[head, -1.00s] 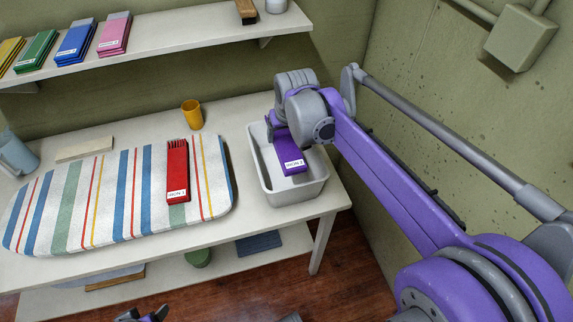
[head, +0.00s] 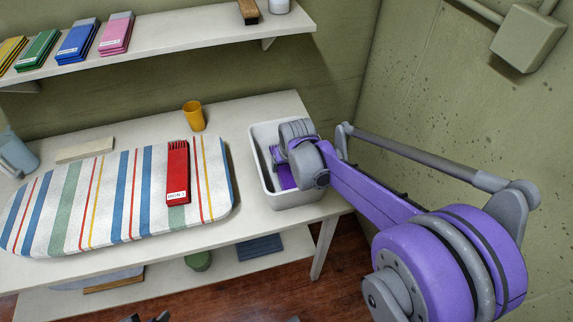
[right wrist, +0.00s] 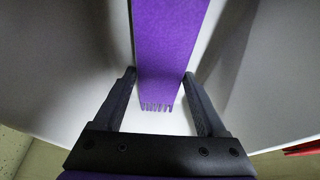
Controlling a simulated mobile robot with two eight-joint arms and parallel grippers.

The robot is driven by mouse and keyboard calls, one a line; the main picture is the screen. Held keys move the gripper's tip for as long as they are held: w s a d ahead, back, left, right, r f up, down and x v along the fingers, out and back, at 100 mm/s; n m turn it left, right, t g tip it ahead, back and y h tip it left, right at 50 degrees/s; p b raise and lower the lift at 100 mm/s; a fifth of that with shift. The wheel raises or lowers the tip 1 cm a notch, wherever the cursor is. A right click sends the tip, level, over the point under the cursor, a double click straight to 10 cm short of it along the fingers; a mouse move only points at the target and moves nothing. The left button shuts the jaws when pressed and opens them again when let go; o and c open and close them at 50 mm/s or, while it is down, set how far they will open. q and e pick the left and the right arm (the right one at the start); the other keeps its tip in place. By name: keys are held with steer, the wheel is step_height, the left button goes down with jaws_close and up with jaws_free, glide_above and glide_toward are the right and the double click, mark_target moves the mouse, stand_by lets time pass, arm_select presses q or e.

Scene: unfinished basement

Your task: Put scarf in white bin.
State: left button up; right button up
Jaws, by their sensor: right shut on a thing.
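A purple folded scarf (head: 286,178) is inside the white bin (head: 292,201), partly hidden by my right arm. My right gripper (head: 281,158) reaches down into the bin from above. In the right wrist view the scarf (right wrist: 168,50) runs between the two dark fingers of my right gripper (right wrist: 159,78), its fringed end toward the palm, with the pale bin walls (right wrist: 60,60) around it. The right gripper is shut on the scarf. Only the tips of my left gripper (head: 147,318) show at the bottom edge of the head view.
The bin stands at the table's (head: 240,220) right end. A red folded scarf (head: 177,172) lies on the striped ironing board (head: 110,200) to its left. A yellow cup (head: 194,116) stands behind. A shelf (head: 180,45) with folded cloths is above; a wall is on the right.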

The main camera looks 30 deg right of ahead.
steer(key=shift+f, duration=0.2)
steer(key=o, duration=1.5)
steer(key=shift+r, duration=0.1)
steer(key=shift+r, duration=0.3)
steer(key=p+v, duration=0.1)
steer(key=v, duration=1)
steer(key=shift+s+r+p, duration=0.3)
steer(key=shift+a, duration=0.1)
